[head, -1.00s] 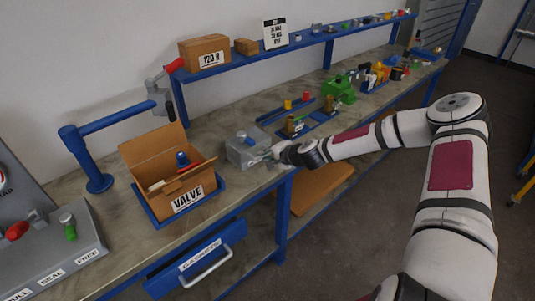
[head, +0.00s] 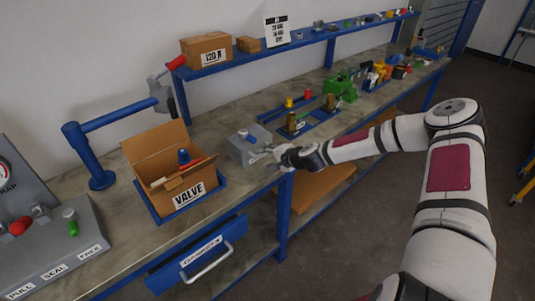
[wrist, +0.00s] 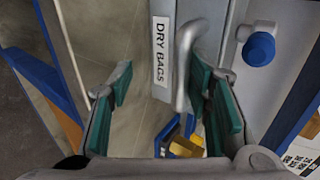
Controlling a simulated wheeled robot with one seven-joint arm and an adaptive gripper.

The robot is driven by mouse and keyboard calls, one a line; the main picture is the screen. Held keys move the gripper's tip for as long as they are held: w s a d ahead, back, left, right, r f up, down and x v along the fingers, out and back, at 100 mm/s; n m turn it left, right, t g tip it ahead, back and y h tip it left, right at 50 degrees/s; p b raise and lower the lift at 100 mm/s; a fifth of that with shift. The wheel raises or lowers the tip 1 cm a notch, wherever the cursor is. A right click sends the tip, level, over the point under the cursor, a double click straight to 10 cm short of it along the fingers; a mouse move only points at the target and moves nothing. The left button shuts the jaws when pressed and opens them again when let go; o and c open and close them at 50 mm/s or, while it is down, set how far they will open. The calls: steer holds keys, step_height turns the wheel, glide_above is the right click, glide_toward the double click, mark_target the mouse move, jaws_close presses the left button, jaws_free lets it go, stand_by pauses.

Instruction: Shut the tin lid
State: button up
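The tin is a small grey metal box (head: 240,151) on the bench, with a blue knob (head: 250,138) on top. The wrist view shows its grey surface with the knob (wrist: 258,48), a "DRY BAGS" label (wrist: 162,52) and a pale bent handle (wrist: 183,68). My gripper (head: 264,154) is at the tin's right side. In the wrist view my gripper (wrist: 168,98) is open, its teal pads wide apart. The handle reaches between the pads, nearer the right one, and nothing is clamped. I cannot tell how far the lid stands open.
An open "VALVE" carton (head: 188,193) stands left of the tin in a blue tray. A blue tray with brass parts (head: 300,125) lies behind my gripper. A blue drawer (head: 200,255) hangs under the bench edge. A blue shelf (head: 300,44) runs along the wall.

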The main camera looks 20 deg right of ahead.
steer(key=shift+s+f, duration=0.2)
steer(key=shift+s+d+r, duration=0.2)
steer(key=shift+s, duration=0.1)
steer(key=v, duration=1.1)
steer(key=shift+w+r, duration=0.15)
steer(key=shift+r, duration=0.15)
steer(key=shift+a, duration=0.15)
